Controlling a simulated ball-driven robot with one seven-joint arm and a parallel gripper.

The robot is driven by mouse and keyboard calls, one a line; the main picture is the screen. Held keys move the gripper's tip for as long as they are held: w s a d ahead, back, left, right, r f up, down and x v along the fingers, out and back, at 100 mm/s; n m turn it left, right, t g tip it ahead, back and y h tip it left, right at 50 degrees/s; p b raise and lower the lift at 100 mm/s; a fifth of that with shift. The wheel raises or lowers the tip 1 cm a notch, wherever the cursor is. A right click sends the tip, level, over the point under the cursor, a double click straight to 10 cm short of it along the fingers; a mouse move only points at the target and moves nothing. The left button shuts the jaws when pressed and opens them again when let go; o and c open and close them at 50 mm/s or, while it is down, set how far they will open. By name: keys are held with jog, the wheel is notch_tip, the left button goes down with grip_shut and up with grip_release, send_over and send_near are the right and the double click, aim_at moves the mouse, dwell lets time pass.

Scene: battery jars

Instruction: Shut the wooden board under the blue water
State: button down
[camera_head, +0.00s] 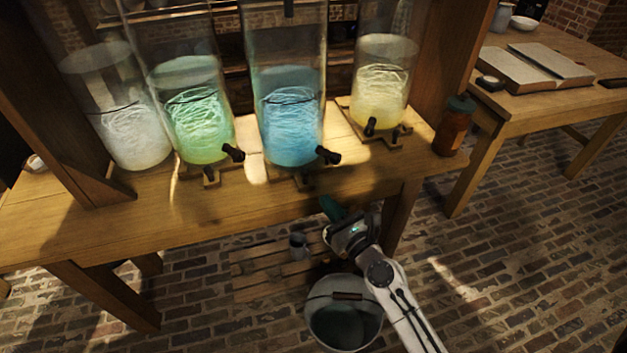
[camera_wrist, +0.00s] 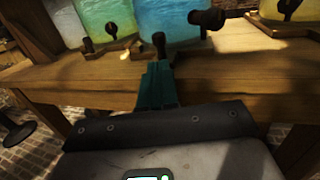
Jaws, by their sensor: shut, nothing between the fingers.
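The blue water (camera_head: 290,125) fills the lower part of a clear glass jar on the wooden table, with a black tap (camera_head: 328,156) at its front right. A small wooden board (camera_head: 304,180) shows under the jar's front edge, partly in shadow; how far it sticks out is hard to tell. My gripper (camera_head: 331,206) has teal fingers and is shut and empty, just in front of the table edge below the blue jar. In the wrist view the fingers (camera_wrist: 157,82) point at the table front, with a small black knob (camera_wrist: 158,42) just beyond their tips. Contact cannot be told.
Jars of green (camera_head: 200,125), yellow (camera_head: 380,95) and whitish liquid (camera_head: 132,135) stand on the same table (camera_head: 230,215). A brown jar (camera_head: 455,125) is at its right end. A wooden pallet (camera_head: 262,268) lies on the brick floor below. Another table stands right.

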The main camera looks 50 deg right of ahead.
send_near(300, 163)
jog(key=shift+w+a+r+p, duration=0.15)
jog(key=shift+w+p, duration=0.05)
jog(key=shift+w, duration=0.25)
jog(key=shift+w+a+r+p, duration=0.1)
jog(key=shift+w+a+p, duration=0.1)
jog(key=shift+w, duration=0.2)
jog(key=shift+w+d, duration=0.65)
jog(key=shift+w, duration=0.25)
jog(key=shift+w+d, duration=0.65)
jog(key=shift+w, duration=0.25)
